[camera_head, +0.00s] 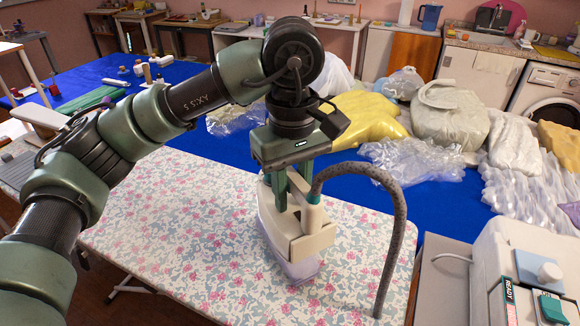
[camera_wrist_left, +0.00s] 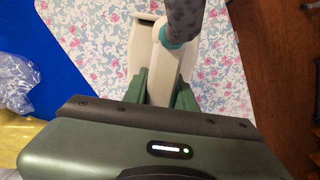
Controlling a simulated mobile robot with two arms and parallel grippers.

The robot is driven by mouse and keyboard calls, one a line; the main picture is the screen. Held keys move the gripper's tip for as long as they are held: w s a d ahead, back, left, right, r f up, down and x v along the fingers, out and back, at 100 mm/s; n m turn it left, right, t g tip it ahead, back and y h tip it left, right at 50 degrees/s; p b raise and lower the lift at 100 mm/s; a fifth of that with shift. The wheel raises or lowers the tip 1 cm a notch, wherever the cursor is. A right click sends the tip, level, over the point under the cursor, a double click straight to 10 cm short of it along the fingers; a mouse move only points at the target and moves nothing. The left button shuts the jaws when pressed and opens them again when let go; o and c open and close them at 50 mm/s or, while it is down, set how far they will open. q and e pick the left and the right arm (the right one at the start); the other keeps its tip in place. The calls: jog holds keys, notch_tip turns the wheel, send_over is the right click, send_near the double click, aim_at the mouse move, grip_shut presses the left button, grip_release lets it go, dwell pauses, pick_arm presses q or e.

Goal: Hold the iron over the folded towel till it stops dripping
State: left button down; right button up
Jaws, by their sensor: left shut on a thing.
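The cream iron (camera_head: 304,243) is at the middle of the head view, over the flowered board. My left gripper (camera_head: 290,193) is shut on its handle from above. In the left wrist view, the gripper (camera_wrist_left: 161,92) has one finger on each side of the cream iron (camera_wrist_left: 145,38). A thick grey hose (camera_head: 397,225) runs from the iron's teal joint in an arc down to the right. I cannot tell whether the iron's pale lower part touches the cloth. No drips can be made out. I cannot pick out a folded towel. My right gripper is not in view.
The flowered ironing board (camera_head: 180,225) has free room left of the iron. A steam station (camera_head: 520,265) marked READY stands at the right. Behind, a blue-covered table (camera_head: 350,183) holds a yellow bundle (camera_head: 368,118), a grey-white bundle (camera_head: 450,118) and clear plastic bags (camera_head: 410,160).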

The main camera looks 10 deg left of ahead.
aim_at(292, 207)
pick_arm(q)
jog(key=shift+f+b, duration=1.75)
jog(key=shift+f, duration=0.45)
jog(key=shift+r, duration=0.15)
notch_tip(292, 207, up, 7)
jog(key=p, duration=0.4)
jog(key=shift+p, duration=0.3)
